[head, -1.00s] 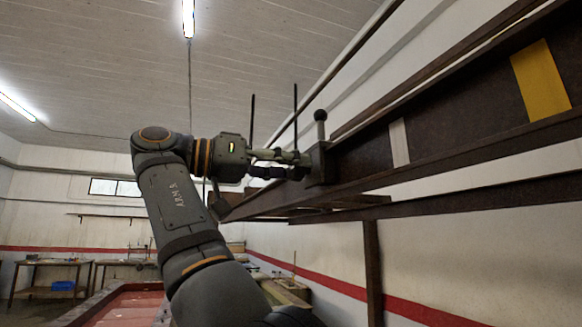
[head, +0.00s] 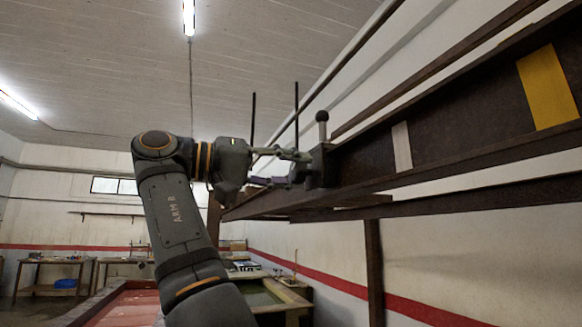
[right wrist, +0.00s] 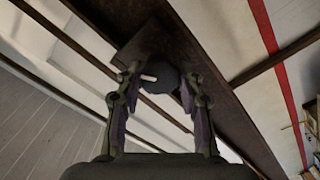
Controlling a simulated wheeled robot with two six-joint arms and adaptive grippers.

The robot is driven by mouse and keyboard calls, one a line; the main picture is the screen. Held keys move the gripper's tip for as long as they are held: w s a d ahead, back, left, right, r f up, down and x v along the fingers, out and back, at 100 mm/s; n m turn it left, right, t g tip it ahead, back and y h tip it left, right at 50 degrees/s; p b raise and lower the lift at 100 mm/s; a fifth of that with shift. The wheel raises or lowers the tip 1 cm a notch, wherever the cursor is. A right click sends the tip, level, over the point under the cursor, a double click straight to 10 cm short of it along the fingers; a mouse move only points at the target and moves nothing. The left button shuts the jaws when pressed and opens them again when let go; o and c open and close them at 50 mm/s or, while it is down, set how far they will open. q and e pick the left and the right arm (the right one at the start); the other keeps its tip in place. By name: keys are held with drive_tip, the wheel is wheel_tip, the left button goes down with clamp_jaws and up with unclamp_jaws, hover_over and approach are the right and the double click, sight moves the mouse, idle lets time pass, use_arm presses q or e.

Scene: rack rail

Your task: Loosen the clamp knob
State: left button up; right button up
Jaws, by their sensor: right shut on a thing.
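My right gripper (head: 291,169) reaches in from the left of the clamp block (head: 324,166) on the dark rail (head: 450,150). Its fingers are shut on the clamp knob, which shows as a dark round shape (right wrist: 163,80) between the fingertips in the right wrist view. A small pale peg (right wrist: 148,77) sticks out beside the knob there. In the head view the fingers mostly hide the knob. An upright lever with a ball top (head: 322,117) stands on the clamp. My left gripper is not in view.
The rail carries a pale stripe (head: 401,146) and a yellow stripe (head: 547,87). A lower beam (head: 450,199) and a post (head: 373,270) are below it. Two thin dark rods stand behind the gripper. Open air lies left of my arm.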

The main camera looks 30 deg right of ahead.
drive_tip(key=n, duration=0.3)
drive_tip(key=shift+n, duration=0.4)
drive_tip(key=n+p, duration=0.1)
drive_tip(key=n, duration=0.2)
drive_tip(key=shift+n, duration=0.3)
drive_tip(key=n, duration=0.3)
drive_tip(key=shift+f+n, duration=0.15)
drive_tip(key=shift+n, duration=0.15)
drive_tip(key=n, duration=0.3)
drive_tip(key=shift+f+n, duration=0.1)
drive_tip(key=shift+n, duration=0.2)
drive_tip(key=n, duration=0.5)
drive_tip(key=shift+f, duration=0.1)
drive_tip(key=n, duration=0.5)
drive_tip(key=shift+s, duration=0.1)
drive_tip(key=shift+f, duration=0.1)
